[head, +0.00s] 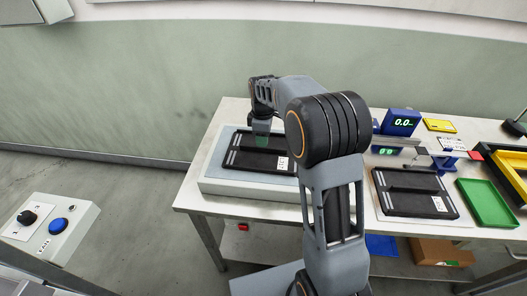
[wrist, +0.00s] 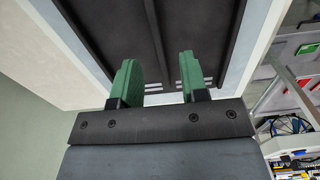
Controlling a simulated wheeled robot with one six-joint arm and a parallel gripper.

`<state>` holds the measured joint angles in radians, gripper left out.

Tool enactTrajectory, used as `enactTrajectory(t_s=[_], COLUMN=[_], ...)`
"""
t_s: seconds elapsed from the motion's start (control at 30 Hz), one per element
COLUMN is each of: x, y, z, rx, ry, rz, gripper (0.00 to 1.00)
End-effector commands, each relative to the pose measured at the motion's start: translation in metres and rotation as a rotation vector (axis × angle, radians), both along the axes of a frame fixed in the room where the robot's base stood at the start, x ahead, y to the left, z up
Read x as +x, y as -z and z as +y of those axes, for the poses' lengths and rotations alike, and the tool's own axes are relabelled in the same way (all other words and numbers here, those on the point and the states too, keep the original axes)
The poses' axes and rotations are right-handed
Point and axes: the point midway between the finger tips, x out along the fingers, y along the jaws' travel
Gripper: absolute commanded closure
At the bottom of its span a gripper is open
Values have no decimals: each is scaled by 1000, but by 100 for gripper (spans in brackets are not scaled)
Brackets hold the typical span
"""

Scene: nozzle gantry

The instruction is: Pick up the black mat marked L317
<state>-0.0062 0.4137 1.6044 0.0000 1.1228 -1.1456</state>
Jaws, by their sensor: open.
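A black mat (head: 258,153) with a raised middle rib lies on a pale grey-topped platform (head: 235,187) on the left part of the table. Its white label (head: 282,163) is too small to read. A second black mat (head: 412,203) lies on the table to the right, also with a white label (head: 439,204) I cannot read. My gripper (head: 262,128) is at the far part of the left mat. In the wrist view my gripper (wrist: 158,62) is open, its green fingers apart on either side of the rib of the black mat (wrist: 218,35). I cannot tell whether they touch it.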

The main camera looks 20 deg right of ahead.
Motion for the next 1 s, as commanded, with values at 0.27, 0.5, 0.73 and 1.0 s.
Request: enactTrajectory(t_s=[0.27, 0.5, 0.73, 1.0], x=[2, 2, 2, 2], y=[30, 51, 53, 52], z=[-1, -1, -1, -1], rx=[0, -1, 0, 0], ry=[1, 0, 0, 0], rz=[4, 1, 0, 0], gripper=[60, 60, 60, 83])
